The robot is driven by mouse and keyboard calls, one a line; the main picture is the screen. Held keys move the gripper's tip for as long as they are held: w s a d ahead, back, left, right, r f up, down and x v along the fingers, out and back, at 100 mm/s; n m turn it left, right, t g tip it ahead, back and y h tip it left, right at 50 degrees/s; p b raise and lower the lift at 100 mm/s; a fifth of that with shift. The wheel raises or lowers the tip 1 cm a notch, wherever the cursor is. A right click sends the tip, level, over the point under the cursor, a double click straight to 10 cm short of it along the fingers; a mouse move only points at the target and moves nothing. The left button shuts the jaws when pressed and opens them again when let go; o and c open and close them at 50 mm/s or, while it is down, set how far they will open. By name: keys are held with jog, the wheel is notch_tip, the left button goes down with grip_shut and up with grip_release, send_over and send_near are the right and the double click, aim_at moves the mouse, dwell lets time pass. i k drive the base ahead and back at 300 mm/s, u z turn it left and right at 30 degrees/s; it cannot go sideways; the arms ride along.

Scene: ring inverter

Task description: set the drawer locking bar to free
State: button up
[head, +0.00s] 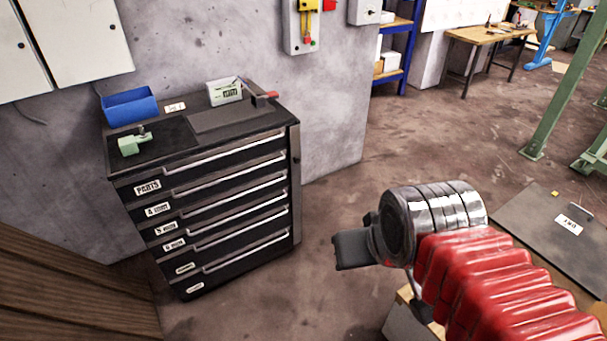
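The drawer cabinet (150,212) is black with several labelled drawers and light handle strips. It stands against the grey wall at the left in the head view. A dark upright strip, which looks like the locking bar (296,185), runs down its front right edge. I cannot tell from here whether it is locked or free. All the drawers look shut. My gripper (352,248) shows as dark finger parts at the end of my silver wrist and red-sleeved arm. It is right of the cabinet, apart from it in the picture. Its finger gap is hidden.
On the cabinet top are a blue bin (130,106), a green tool (133,142), a light box (224,92) and a red-handled item (266,96). Brown wood (65,295) fills the lower left. Floor between the cabinet and my arm is clear. A dark mat (540,218) lies right.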

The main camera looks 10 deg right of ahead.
aim_at(295, 131)
jog(key=u, duration=0.05)
jog(key=k, duration=0.8)
jog(key=z, duration=0.2)
jog(key=i, duration=1.95)
jog(key=u, duration=0.3)
